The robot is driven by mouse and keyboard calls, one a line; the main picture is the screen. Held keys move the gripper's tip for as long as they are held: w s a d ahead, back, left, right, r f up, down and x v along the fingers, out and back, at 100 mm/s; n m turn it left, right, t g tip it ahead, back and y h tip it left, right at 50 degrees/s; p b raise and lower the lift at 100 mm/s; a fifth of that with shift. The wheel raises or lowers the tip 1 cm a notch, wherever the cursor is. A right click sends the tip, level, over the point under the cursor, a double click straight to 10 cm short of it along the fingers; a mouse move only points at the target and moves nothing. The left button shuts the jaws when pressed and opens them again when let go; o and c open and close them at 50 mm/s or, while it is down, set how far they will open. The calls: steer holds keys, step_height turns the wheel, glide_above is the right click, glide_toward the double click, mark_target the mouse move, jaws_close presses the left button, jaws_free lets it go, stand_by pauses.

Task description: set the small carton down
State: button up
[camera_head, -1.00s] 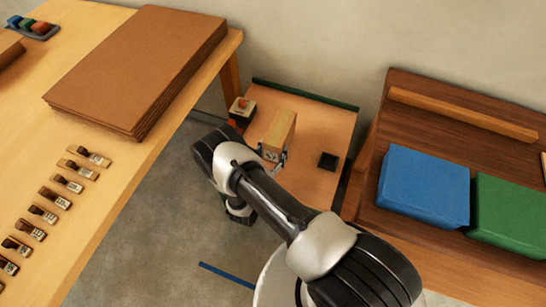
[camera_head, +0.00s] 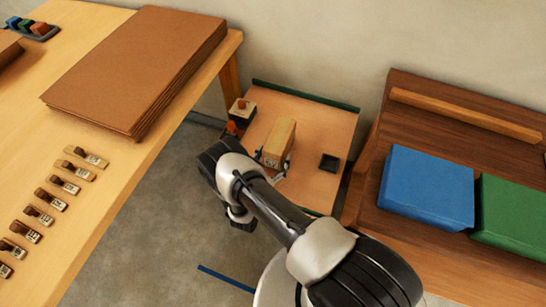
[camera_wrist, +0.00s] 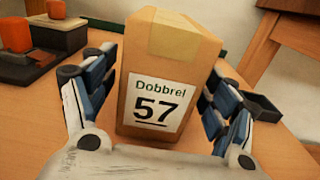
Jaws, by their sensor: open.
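The small carton (camera_head: 279,143) is a tan box standing upright on the low orange-brown table (camera_head: 318,112). In the wrist view the carton (camera_wrist: 170,60) fills the middle, with a white label reading "Dobbrel 57" facing me. My gripper (camera_head: 273,168) is at the near side of the carton. In the wrist view its fingers (camera_wrist: 158,100) are spread on both sides of the carton, and a gap shows at least on the left. The carton's underside and far side are hidden.
A dark stamp-like device with orange parts (camera_wrist: 45,40) stands left of the carton. A small black tray (camera_head: 329,162) lies to the right. A bench with blue (camera_head: 427,187) and green (camera_head: 510,217) boxes is farther right. A worktable with stacked cardboard (camera_head: 140,70) is at left.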

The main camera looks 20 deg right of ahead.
steer(key=shift+r, duration=0.2)
steer(key=p+v, duration=0.2)
steer(key=v, duration=1)
steer(key=d+r+m+g+h, duration=0.1)
steer(key=d+r+m+g, duration=0.3)
steer(key=r, duration=0.5)
steer(key=d+r+m+g+h, duration=0.1)
steer(key=r+m+g, duration=0.45)
steer(key=r, duration=0.35)
steer(key=d+r+m+g+h, duration=0.1)
steer(key=d+r+m+g, duration=0.25)
steer(key=r+m, duration=0.4)
steer(key=s+a+r+m+t+y, duration=0.1)
steer(key=s+r+m+t+y, duration=0.2)
steer(key=s+r+m+y, duration=0.8)
steer(key=s+r+y, duration=0.2)
steer(key=s+r, duration=0.5)
steer(key=r, duration=0.3)
steer(key=shift+a+m+y, duration=0.15)
steer(key=shift+m+y, duration=0.15)
steer(key=shift+m, duration=0.1)
